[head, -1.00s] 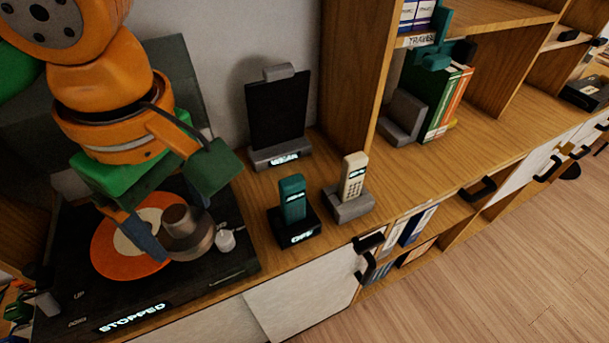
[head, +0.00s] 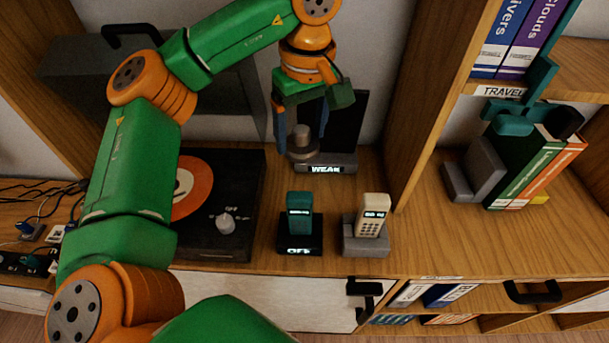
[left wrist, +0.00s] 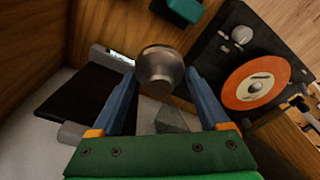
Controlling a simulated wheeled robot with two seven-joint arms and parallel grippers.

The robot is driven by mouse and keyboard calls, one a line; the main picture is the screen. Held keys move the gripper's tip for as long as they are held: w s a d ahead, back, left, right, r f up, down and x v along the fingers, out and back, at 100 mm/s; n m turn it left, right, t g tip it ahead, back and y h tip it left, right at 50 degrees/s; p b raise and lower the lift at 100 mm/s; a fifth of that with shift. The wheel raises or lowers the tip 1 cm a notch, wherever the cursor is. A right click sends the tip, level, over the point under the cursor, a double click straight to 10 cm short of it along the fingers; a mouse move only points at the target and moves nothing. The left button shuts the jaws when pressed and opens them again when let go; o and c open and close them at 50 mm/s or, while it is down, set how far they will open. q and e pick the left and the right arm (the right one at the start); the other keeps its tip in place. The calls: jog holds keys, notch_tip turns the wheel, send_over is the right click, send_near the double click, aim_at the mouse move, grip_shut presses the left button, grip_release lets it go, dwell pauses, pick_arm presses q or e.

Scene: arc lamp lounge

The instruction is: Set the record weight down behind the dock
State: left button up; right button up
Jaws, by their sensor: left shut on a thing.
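My left gripper (head: 302,137) is shut on the record weight (head: 302,146), a grey metal cylinder with a wider base. The weight also shows between the blue fingers in the left wrist view (left wrist: 160,68). It overlaps the left end of a grey dock (head: 340,163) with a lit "WEAK" display, which holds a dark upright panel. I cannot tell whether the weight touches the shelf. In front stand a black dock (head: 300,246) reading "OFF" with a teal handset (head: 300,212), and a grey dock (head: 365,243) with a cream handset (head: 374,212). My right gripper is out of view.
The turntable (head: 235,190) with an orange record (head: 192,188) is left of the docks, partly behind my left arm. A wooden upright (head: 440,105) stands right of the dark panel. Books (head: 530,165) and a grey bookend (head: 478,172) are further right. Bare wood lies between the docks.

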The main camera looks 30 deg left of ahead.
aim_at(307, 145)
pick_arm(q)
jog(key=w+a, duration=0.3)
jog(key=w, duration=0.1)
jog(key=f, duration=0.6)
jog(key=f+b, duration=0.1)
jog(key=f, duration=0.4)
jog(key=f+b, duration=0.1)
jog(key=f, duration=0.5)
jog(key=shift+s+d+f, duration=0.1)
jog(key=shift+d+f, duration=0.2)
jog(key=shift+f, duration=0.25)
jog(key=shift+f, duration=0.1)
jog(key=o, duration=1.5)
jog(key=shift+c, duration=0.2)
jog(key=shift+r, duration=0.2)
jog(key=r, duration=0.4)
jog(key=d+r, duration=0.1)
jog(key=r, duration=0.7)
jog(key=shift+s+d, duration=0.2)
jog(key=shift+s, duration=0.1)
